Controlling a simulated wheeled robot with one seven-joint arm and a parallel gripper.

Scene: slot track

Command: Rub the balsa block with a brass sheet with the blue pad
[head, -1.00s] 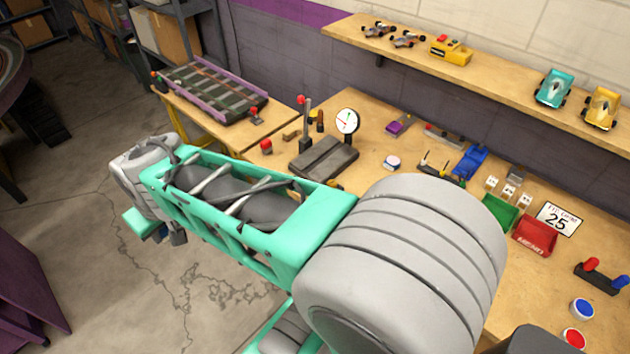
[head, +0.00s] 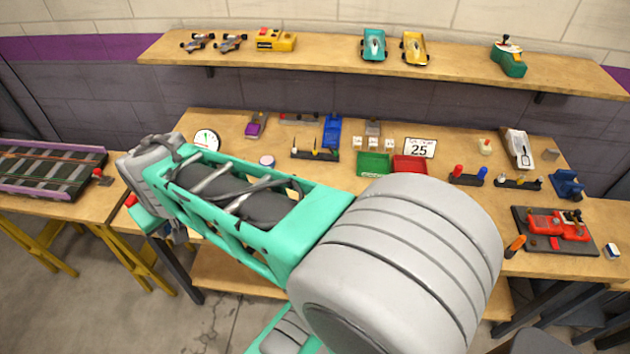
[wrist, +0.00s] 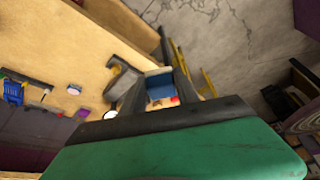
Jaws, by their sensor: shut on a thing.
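My gripper (wrist: 157,92) is shut on a small block with a blue face and a cream layer, which looks like the blue pad (wrist: 160,85). In the head view my arm hides most of the gripper, low at the left in front of the bench. I cannot pick out the balsa block with a brass sheet for certain. A small greyish-tan block (head: 551,154) stands at the back right of the bench. A small white-and-blue block (head: 612,251) lies at the front right edge.
A shelf (head: 330,52) runs above. A track table (head: 100,205) stands left.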

